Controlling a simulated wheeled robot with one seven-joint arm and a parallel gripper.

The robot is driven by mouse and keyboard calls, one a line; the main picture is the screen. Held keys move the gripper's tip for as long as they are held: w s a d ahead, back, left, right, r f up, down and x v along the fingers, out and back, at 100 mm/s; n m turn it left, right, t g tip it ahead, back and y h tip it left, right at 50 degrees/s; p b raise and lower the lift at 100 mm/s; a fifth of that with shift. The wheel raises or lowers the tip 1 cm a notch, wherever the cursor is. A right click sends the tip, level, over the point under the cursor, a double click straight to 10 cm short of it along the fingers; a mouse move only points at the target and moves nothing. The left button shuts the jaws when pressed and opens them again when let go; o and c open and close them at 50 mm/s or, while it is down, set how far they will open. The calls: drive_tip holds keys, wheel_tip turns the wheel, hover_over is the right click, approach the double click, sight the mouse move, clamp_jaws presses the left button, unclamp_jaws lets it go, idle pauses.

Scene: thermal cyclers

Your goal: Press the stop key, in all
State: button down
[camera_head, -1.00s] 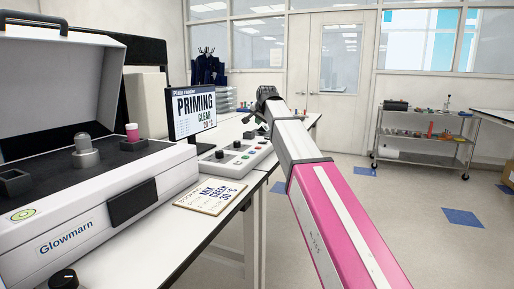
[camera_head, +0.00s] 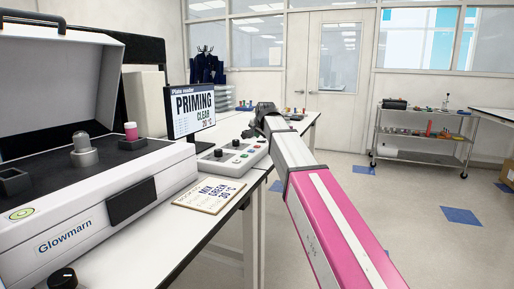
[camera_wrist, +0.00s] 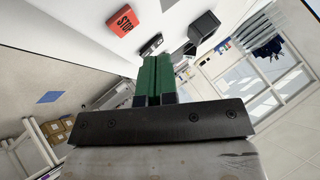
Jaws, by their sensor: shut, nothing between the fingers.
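The stop key (camera_wrist: 124,20), a red block marked STOP, shows at the upper left of the wrist view. My gripper (camera_wrist: 156,60) has green fingers, shut together and empty. In that picture the fingertips lie below and right of the key, with a gap between them. In the head view, my gripper (camera_head: 251,128) is over the far right end of the white control panel (camera_head: 227,166), partly hidden by my arm. The plate reader screen (camera_head: 193,108) reads PRIMING, CLEAR, 20 °C.
A large Glowmarn instrument (camera_head: 60,225) with its lid raised fills the left of the bench. A dark square block (camera_wrist: 205,25) stands right of the stop key in the wrist view. A shelf cart (camera_head: 424,145) stands at the back right. The floor right of the bench is open.

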drive_tip(key=shift+f, duration=0.95)
drive_tip(key=shift+f, duration=0.1)
idle(1.4)
drive_tip(key=shift+f, duration=0.3)
drive_tip(key=shift+f, duration=0.4)
idle(0.6)
drive_tip(key=shift+r, duration=0.8)
drive_tip(key=shift+r, duration=0.1)
drive_tip(key=shift+r, duration=2.45)
